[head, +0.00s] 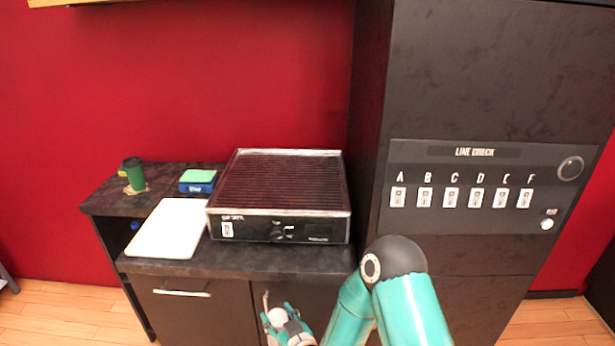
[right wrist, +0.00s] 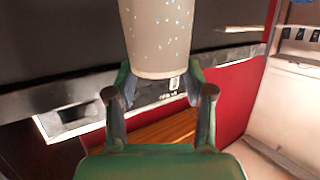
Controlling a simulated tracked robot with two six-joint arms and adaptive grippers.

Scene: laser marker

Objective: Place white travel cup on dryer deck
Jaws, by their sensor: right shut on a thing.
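The white travel cup (right wrist: 158,35) is pale with small speckles. It is between the fingers of my right gripper (right wrist: 160,90) in the right wrist view, its top cut off by the frame edge. In the head view my right gripper (head: 286,325) is low in front of the counter, and the cup is hard to make out there. A machine with a dark ribbed top (head: 280,180), likely the dryer deck, stands on the counter, beyond and above the gripper. Its ribbed top is bare. My left gripper is not in view.
A white board (head: 170,230) lies left of the machine. A tall dark cabinet (head: 470,70) with a lettered switch panel (head: 480,190) rises right of the machine.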

